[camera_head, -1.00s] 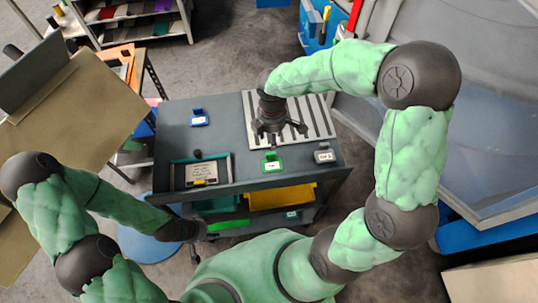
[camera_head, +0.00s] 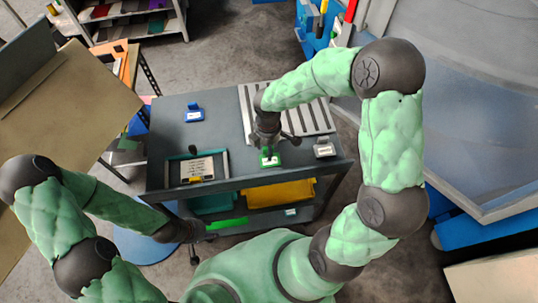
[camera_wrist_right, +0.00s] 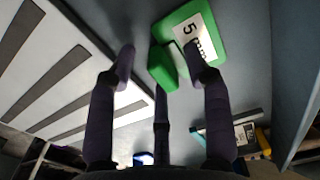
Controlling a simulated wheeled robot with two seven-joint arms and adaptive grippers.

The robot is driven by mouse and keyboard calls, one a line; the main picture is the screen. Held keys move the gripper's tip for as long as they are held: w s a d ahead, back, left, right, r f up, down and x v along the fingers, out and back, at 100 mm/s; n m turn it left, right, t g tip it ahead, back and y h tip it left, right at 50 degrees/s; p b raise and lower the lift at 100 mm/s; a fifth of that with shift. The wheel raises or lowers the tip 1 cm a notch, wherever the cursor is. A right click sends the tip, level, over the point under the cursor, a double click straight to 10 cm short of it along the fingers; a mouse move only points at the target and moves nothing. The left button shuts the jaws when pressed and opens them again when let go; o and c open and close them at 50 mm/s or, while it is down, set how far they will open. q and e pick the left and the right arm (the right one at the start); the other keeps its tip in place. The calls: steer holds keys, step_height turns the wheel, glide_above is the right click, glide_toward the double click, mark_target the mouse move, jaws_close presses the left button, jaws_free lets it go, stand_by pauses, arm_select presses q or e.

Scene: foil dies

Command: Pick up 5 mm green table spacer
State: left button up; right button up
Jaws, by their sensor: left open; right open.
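The green table spacer (camera_head: 274,161) lies on the dark tabletop, partly hidden under my right gripper. In the right wrist view the green spacer (camera_wrist_right: 162,68) has a raised green block and a flat plate with a white "5 mm" label. My right gripper (camera_head: 267,145) is above it; in the wrist view its open fingers (camera_wrist_right: 158,62) stand around the raised block, one on each side. Contact cannot be told. My left gripper (camera_head: 194,243) is open and empty, low at the left front, away from the spacer.
A blue labelled piece (camera_head: 194,114) and a grey one (camera_head: 324,149) stand on the table (camera_head: 222,118). A slotted light plate (camera_head: 317,115) lies behind my right gripper. Yellow bin (camera_head: 283,195) below.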

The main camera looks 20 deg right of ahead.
jaws_close()
steer(key=shift+r, duration=0.15)
